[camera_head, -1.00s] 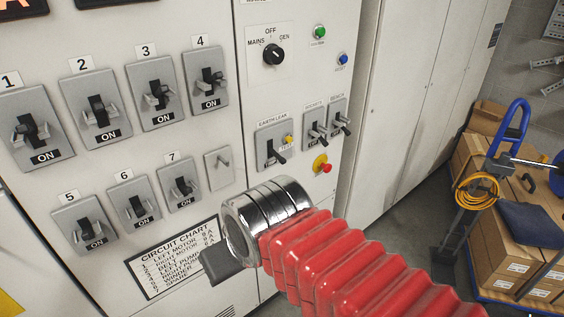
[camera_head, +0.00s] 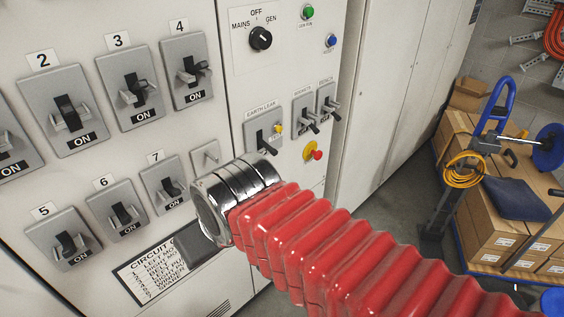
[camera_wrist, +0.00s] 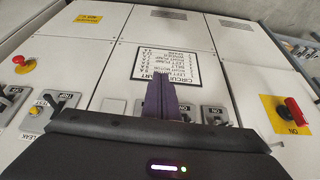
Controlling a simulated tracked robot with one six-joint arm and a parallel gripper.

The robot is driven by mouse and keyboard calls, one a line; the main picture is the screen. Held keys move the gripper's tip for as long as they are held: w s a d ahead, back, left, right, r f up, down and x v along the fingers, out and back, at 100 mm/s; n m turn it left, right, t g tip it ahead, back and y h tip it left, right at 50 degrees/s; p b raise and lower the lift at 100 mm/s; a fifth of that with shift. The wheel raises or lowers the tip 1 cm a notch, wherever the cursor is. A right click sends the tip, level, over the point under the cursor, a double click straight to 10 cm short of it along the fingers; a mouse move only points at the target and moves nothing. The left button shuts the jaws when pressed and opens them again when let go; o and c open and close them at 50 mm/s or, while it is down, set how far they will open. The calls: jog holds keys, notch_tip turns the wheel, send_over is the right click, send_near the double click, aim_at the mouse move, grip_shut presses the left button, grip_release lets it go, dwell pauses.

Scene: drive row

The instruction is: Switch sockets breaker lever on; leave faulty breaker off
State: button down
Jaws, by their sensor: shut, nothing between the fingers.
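The sockets breaker (camera_head: 306,115) is the middle of three small lever switches on the right panel. Its black lever slants down to the right; I cannot tell surely whether it is on or off. The earth leak breaker (camera_head: 263,137) is left of it and the bench breaker (camera_head: 329,103) right. No marking for a faulty breaker is readable. My gripper (camera_wrist: 160,98) is shut and empty in the wrist view, with the circuit chart (camera_wrist: 166,66) behind it. In the head view its fingers are hidden; its dark body and chrome cuff stand before the chart, below and left of the sockets breaker.
Numbered breakers (camera_head: 66,112) fill the left panel. A yellow-backed red button (camera_head: 314,152) sits below the sockets breaker. A selector knob (camera_head: 260,38) is above. A loaded trolley (camera_head: 490,220) stands right, with bare floor between it and the cabinets. The wrist view shows a red handle (camera_wrist: 296,112).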

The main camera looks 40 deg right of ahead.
aim_at(267, 147)
notch_tip(267, 147, down, 6)
jog(key=w+m+g+y, duration=0.15)
jog(key=m+y, duration=0.25)
jog(key=m, duration=0.4)
jog(key=w+d+f+m+t+y, duration=0.2)
jog(key=w+d+m+t+y, duration=0.25)
jog(key=m, duration=0.55)
jog(key=d+f+m+t+h, duration=0.1)
jog(key=d+m+t+h, duration=0.6)
jog(key=d+m, duration=1)
jog(key=d+h, duration=0.1)
jog(key=d, duration=0.9)
jog(key=shift+w+f+m, duration=0.3)
jog(key=shift+w, duration=0.1)
jog(key=x, duration=1)
jog(key=shift+s+r, duration=0.15)
jog(key=shift+r, duration=0.9)
jog(key=shift+s+r, duration=0.2)
jog(key=shift+r, duration=0.9)
